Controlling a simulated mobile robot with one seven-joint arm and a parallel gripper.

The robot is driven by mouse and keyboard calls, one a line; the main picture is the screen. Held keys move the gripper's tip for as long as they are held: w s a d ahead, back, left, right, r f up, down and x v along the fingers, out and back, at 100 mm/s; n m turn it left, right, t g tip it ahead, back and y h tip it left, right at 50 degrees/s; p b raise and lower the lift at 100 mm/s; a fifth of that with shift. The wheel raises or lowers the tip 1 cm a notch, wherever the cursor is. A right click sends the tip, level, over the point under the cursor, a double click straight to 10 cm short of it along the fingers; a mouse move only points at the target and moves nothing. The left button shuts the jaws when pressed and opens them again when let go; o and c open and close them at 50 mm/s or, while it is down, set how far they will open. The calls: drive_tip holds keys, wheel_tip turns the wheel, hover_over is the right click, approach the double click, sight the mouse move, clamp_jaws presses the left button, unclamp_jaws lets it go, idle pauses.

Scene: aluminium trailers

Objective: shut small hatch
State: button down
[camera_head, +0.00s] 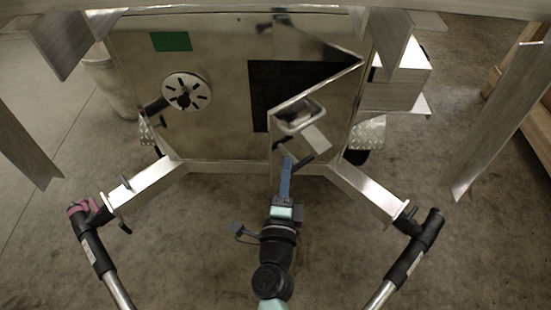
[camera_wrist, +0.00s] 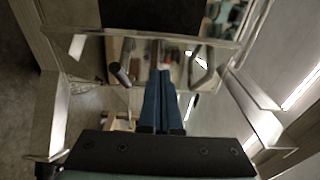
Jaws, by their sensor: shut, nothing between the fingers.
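The small hatch (camera_head: 335,92) is a shiny metal door on the trailer's front wall. It stands open, swung out toward me from its right side, beside a dark opening (camera_head: 260,90). A recessed latch (camera_head: 298,117) with a bright plate and a dark handle is on its outward face. My gripper (camera_head: 287,162) is shut and empty, its blue fingers pointing at the lower part of the hatch, near the latch handle. In the wrist view my gripper (camera_wrist: 157,75) lies below a metal edge, between a dark handle and a metal loop (camera_wrist: 203,66). I cannot tell whether the fingertips touch the hatch.
The trailer wall (camera_head: 215,125) bears a round slotted vent (camera_head: 187,92) and a green patch (camera_head: 170,41). Angled metal frame arms (camera_head: 150,190) and (camera_head: 375,185) flank my arm, with dark-ended bars below. A wooden crate (camera_head: 538,95) stands far right. Bare floor shows between.

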sight(277, 147)
drive_tip(key=shift+w+a, duration=1.2)
